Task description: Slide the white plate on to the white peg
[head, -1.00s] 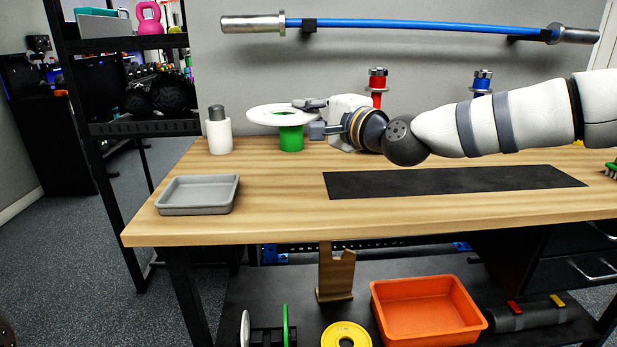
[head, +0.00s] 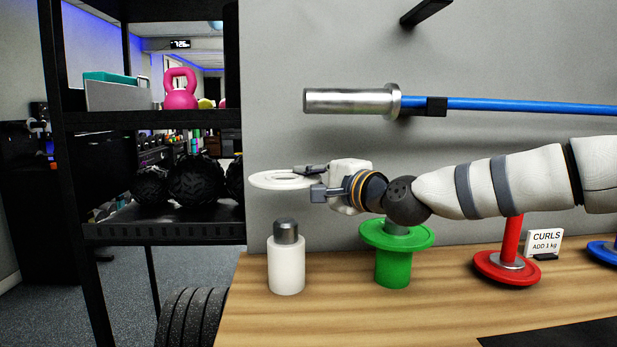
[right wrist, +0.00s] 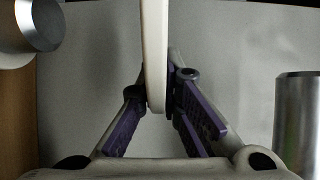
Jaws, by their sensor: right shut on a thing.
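The white plate (head: 269,180) is a flat ring with a central hole. My right gripper (head: 316,183) is shut on its right edge and holds it roughly level in the air. In the head view the plate appears above the white peg (head: 286,264), a white post with a grey metal top standing bare on the bench. The plate and peg are apart. In the right wrist view the plate (right wrist: 154,55) is edge-on between my fingers, and the white peg's metal top (right wrist: 40,20) shows at upper left. My left gripper is not in view.
A green peg (head: 393,270) with a green plate (head: 375,237) stands right of the white peg, below my right wrist. A red plate (head: 490,270) on its peg and a CURLS card (head: 543,244) are further right. A black shelf rack (head: 150,118) stands at left.

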